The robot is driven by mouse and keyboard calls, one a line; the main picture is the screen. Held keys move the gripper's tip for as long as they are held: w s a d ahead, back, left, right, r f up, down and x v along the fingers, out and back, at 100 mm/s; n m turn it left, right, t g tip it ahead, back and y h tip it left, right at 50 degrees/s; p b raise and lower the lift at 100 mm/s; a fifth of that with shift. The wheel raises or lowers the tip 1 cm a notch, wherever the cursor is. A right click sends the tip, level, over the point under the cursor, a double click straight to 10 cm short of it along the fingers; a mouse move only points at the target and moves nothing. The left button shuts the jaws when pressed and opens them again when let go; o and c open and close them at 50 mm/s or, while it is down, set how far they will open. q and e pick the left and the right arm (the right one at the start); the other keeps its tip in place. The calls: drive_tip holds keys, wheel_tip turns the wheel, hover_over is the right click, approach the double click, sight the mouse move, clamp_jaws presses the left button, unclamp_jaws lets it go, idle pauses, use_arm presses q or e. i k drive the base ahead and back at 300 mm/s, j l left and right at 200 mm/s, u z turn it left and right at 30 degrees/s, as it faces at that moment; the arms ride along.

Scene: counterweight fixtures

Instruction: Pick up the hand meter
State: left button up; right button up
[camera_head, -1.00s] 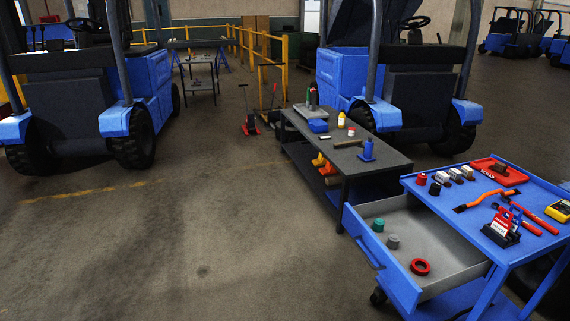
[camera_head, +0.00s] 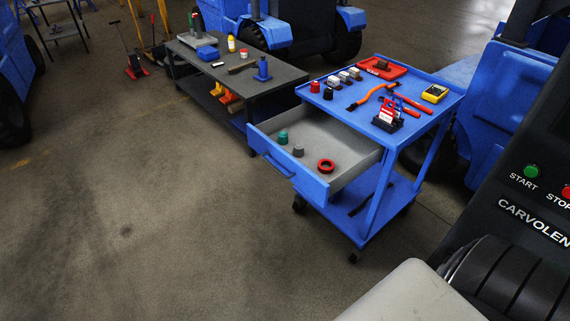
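The hand meter is most likely the yellow device with a dark face (camera_head: 435,93). It lies at the right end of the top of the blue cart (camera_head: 340,112), near the edge. Nothing covers it. Neither of my grippers shows in the head view.
The cart's drawer (camera_head: 318,182) is pulled open and holds a red ring (camera_head: 326,166) and small caps. Red-handled tools (camera_head: 405,106) lie beside the meter. A dark machine panel (camera_head: 530,185) stands at the right. A dark workbench (camera_head: 270,74) stands behind left.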

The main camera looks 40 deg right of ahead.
sight(436, 93)
drive_tip(key=z, duration=2.05)
drive_tip(key=i+j+z, duration=0.15)
drive_tip(key=j, duration=0.75)
drive_tip(key=i+j+z, duration=0.2)
drive_tip(key=j, duration=0.7)
drive_tip(key=i+j+z, duration=0.15)
drive_tip(key=j, duration=0.75)
drive_tip(key=j+z, duration=0.15)
drive_tip(key=j, duration=0.75)
drive_tip(key=i, duration=0.05)
